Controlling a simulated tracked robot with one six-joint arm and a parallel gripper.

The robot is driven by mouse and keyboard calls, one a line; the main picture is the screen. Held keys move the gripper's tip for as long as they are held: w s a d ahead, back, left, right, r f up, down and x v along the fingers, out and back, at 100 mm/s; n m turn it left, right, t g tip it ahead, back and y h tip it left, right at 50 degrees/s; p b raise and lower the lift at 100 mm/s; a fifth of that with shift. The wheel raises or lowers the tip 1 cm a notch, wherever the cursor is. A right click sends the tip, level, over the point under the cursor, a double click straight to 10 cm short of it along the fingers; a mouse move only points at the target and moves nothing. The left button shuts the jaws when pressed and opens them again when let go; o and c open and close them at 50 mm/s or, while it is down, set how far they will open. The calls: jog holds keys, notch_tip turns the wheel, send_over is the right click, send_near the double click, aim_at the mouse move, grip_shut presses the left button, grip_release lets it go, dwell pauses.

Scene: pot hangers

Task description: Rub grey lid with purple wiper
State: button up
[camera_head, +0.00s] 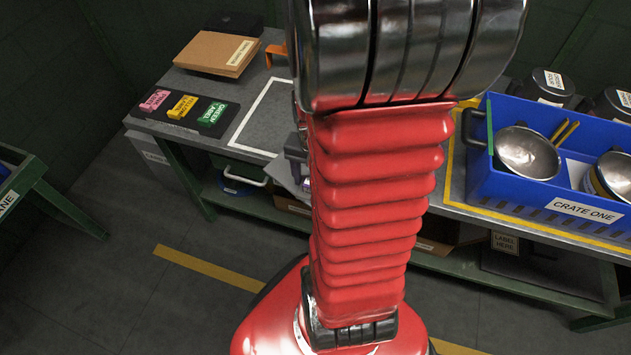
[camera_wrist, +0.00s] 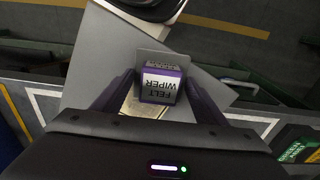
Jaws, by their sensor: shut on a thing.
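The purple wiper (camera_wrist: 160,87), a block labelled FELT WIPER with a grey plate along its far side, sits between the two fingers of my gripper (camera_wrist: 160,80) in the wrist view. The gripper is shut on it. A flat, angular grey panel (camera_wrist: 95,50), which looks like the grey lid, lies under and around the wiper. I cannot tell whether the wiper touches it. In the head view, part of this panel (camera_head: 284,174) shows left of my red arm sleeve, which hides most of the gripper and the panel.
A blue crate (camera_head: 575,208) labelled CRATE ONE holds metal pots or lids on the right bench. Pink, yellow and green labelled pieces (camera_head: 183,106) sit at the left bench end, near a brown box (camera_head: 217,53). A white-outlined bench area (camera_head: 262,112) is clear.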

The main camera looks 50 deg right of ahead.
jog(key=shift+f, duration=0.15)
dwell(0.3)
jog(key=shift+w+d+r, duration=0.1)
jog(key=shift+d+r, duration=0.1)
jog(key=shift+d, duration=1.65)
jog(key=shift+d, duration=1.75)
jog(key=shift+d+r, duration=0.15)
jog(key=shift+d, duration=1.6)
jog(key=shift+r, duration=0.1)
jog(key=shift+a+r, duration=0.1)
jog(key=shift+r, duration=2.85)
